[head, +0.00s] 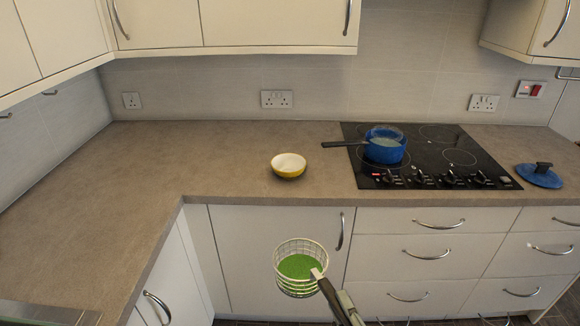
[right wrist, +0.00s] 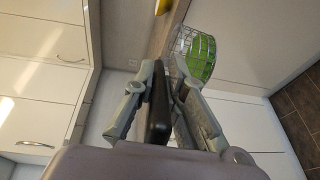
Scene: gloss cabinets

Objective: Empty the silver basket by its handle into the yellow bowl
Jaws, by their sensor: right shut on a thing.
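The silver wire basket (head: 301,249) hangs in front of the lower cabinets, below the counter edge, with green contents (head: 299,266) inside. It looks roughly upright. My right gripper (head: 342,303) is shut on the basket's black handle (head: 327,288). In the right wrist view, the fingers (right wrist: 157,100) close on the black handle (right wrist: 158,118), with the basket (right wrist: 196,52) beyond them. The yellow bowl (head: 289,174) stands on the counter near its front edge, above and apart from the basket; its inside looks pale and empty. My left gripper is not in view.
A blue saucepan (head: 387,153) stands on the black hob (head: 440,182), its handle pointing left towards the bowl. A blue lid (head: 538,178) lies right of the hob. The counter (head: 200,165) is clear left of the bowl. Drawer handles stick out at right.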

